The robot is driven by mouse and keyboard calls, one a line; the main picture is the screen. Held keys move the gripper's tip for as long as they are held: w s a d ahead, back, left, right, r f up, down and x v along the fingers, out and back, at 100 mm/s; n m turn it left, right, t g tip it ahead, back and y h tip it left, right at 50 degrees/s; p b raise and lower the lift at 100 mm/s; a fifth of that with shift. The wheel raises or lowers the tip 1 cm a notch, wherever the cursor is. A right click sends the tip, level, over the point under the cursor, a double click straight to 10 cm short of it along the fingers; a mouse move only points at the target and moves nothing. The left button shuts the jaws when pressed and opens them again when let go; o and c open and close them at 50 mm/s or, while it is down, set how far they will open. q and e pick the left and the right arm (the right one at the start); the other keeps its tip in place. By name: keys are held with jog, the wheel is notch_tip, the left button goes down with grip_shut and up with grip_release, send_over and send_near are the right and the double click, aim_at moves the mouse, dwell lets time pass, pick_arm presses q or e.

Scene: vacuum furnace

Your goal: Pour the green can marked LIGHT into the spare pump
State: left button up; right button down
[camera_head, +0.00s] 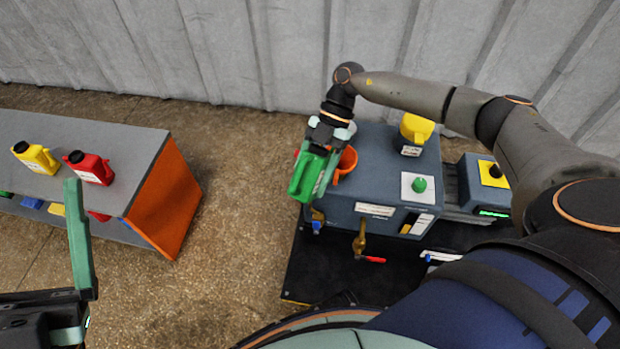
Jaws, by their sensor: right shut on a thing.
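My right gripper (326,143) is shut on a green can (307,177), which looks tilted. The can is at the left end of a blue-grey pump housing (374,160), close beside an orange funnel (347,161) on it. I cannot read a LIGHT mark on the can or tell whether liquid flows; its mouth is not clear. No readable lettering names the housing as the spare pump. My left gripper (79,240) is at the lower left, away from the pump. One long finger shows with open space around it, and it holds nothing visible.
A grey bench (130,150) with an orange end stands at left, with a yellow can (36,158) and a red can (90,168) on it. The housing bears a yellow cap (416,128), a green knob (420,185) and a brass valve (360,240). Floor between is clear.

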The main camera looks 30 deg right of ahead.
jog(key=shift+w+d+r+g+y+b, duration=0.15)
jog(key=shift+r+g+y+b, duration=0.15)
jog(key=shift+r+y, duration=0.35)
jog(key=shift+w+d+r+g+y+b, duration=0.1)
jog(key=shift+r+g+y+b, duration=0.1)
jog(key=shift+r+g+y, duration=0.45)
jog(key=shift+a+r+t, duration=0.1)
jog(key=shift+t, duration=0.15)
jog(key=shift+s+a+h, duration=0.1)
jog(key=shift+h, duration=0.2)
jog(key=shift+f, duration=0.2)
jog(key=shift+f, duration=0.15)
